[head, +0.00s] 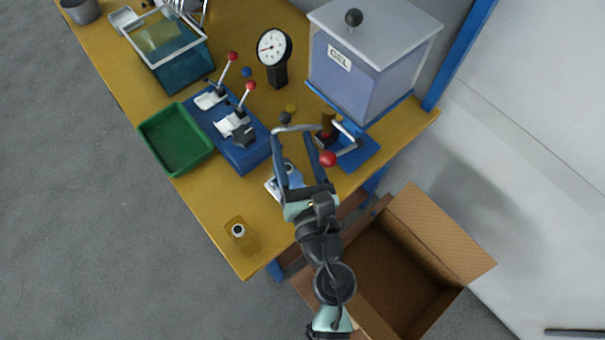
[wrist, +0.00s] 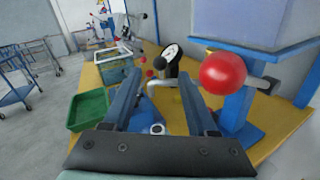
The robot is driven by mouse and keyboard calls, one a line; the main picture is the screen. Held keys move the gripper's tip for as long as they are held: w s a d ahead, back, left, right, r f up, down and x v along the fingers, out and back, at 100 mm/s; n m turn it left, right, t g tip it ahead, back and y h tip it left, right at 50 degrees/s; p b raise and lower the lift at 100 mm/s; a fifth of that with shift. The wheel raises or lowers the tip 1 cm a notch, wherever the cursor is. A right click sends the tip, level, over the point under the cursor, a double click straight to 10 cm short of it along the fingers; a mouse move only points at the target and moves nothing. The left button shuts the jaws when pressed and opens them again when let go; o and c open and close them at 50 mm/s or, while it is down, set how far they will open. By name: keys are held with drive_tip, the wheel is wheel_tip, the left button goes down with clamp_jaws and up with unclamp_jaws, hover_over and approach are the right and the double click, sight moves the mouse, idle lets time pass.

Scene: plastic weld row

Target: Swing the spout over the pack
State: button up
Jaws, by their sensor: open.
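My gripper (head: 292,133) is open, its two blue fingers reaching toward the dispenser's grey bent spout (head: 300,127). In the wrist view the spout (wrist: 178,83) and its black knob (wrist: 160,62) show between and just beyond the fingertips (wrist: 160,76). The knob also shows in the head view (head: 286,118). I cannot tell whether a finger touches the spout. A pack with a white ringed cap (wrist: 157,128) lies below the fingers, partly hidden by them. The dispenser (head: 350,75), marked GEL, stands on a blue stand to the right.
A red ball handle (wrist: 223,73) sits close to the right finger. Another pack (head: 238,231) lies near the table's front corner. A blue lever unit (head: 245,155), green tray (head: 160,152) and dial gauge (head: 273,48) stand left and behind. An open cardboard box (head: 440,240) is at right.

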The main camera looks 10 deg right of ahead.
drive_tip(key=s+d+b, duration=0.1)
drive_tip(key=s+b, duration=0.1)
drive_tip(key=s, duration=0.4)
drive_tip(key=shift+s, duration=0.15)
